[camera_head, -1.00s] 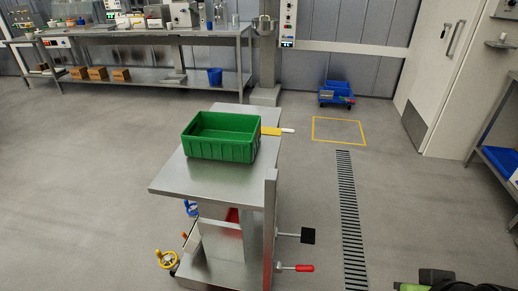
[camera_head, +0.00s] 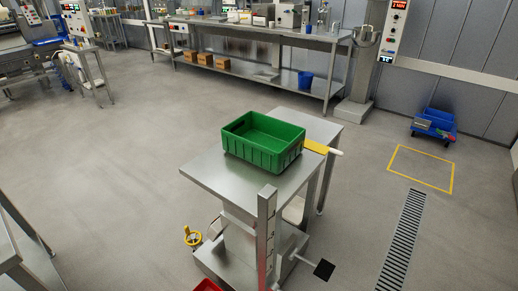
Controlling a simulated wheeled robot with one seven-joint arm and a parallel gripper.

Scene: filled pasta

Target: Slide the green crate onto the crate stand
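The green crate (camera_head: 263,150) is an empty, open-topped plastic box with ribbed walls. It sits upright at the back of the near steel top (camera_head: 225,182), with bare metal in front of it. A second steel surface (camera_head: 318,128) shows behind and right of the crate, on its own legs. I cannot tell for sure which of the two is the crate stand, or whether the crate reaches over the join. A yellow flat piece with a white-tipped handle (camera_head: 322,148) sticks out at the crate's right. My gripper is not in view.
An upright steel post (camera_head: 266,235), a black pedal (camera_head: 324,269) and a yellow handwheel (camera_head: 193,237) are around the near unit. A steel table edge (camera_head: 20,250) is at lower left. A blue cart (camera_head: 434,125) stands at right. Floor at left is clear.

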